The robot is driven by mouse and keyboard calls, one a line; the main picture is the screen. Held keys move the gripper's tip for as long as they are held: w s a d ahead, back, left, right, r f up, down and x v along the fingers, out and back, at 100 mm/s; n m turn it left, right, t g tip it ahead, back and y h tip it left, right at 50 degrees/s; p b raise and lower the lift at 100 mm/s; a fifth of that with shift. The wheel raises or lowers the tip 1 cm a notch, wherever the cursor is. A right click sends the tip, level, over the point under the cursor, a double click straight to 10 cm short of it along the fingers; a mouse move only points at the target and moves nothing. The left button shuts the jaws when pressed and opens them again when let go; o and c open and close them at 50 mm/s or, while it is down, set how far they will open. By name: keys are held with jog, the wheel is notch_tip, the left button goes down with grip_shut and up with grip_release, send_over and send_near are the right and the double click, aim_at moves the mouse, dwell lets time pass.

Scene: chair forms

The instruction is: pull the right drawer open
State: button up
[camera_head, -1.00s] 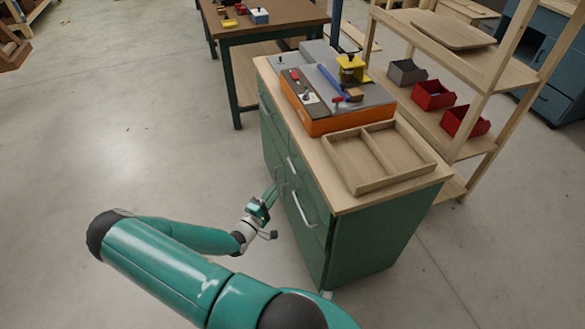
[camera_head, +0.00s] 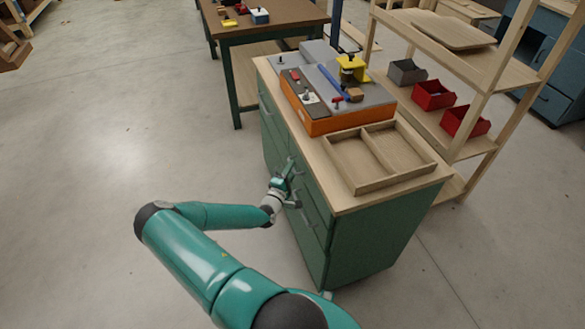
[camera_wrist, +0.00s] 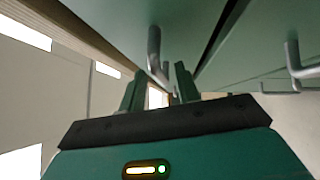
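The green cabinet (camera_head: 375,235) has drawers on its left-facing front. The right drawer's silver bar handle (camera_head: 309,215) is visible in the head view, close to the right of my gripper. My gripper (camera_head: 287,172) is at the cabinet front, by a handle further along the row. In the wrist view my gripper (camera_wrist: 159,88) has its two green fingers apart. A silver handle (camera_wrist: 154,50) shows between the fingertips in the picture; I cannot tell whether they touch it. Another handle (camera_wrist: 293,62) shows at the right. The drawer fronts look closed.
On the cabinet top are a wooden divided tray (camera_head: 378,158) and an orange box (camera_head: 335,122) with tools. A wooden shelf (camera_head: 485,75) with red bins stands behind on the right. A brown-topped table (camera_head: 275,22) is at the back. The floor left of the cabinet is clear.

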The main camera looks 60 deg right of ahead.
jog(key=shift+d+r, duration=0.1)
jog(key=shift+d, duration=0.7)
grip_shut()
jog(key=shift+w, duration=0.1)
jog(key=w+a, duration=1.4)
jog(key=shift+a, duration=0.25)
jog(key=shift+w, duration=0.1)
grip_release()
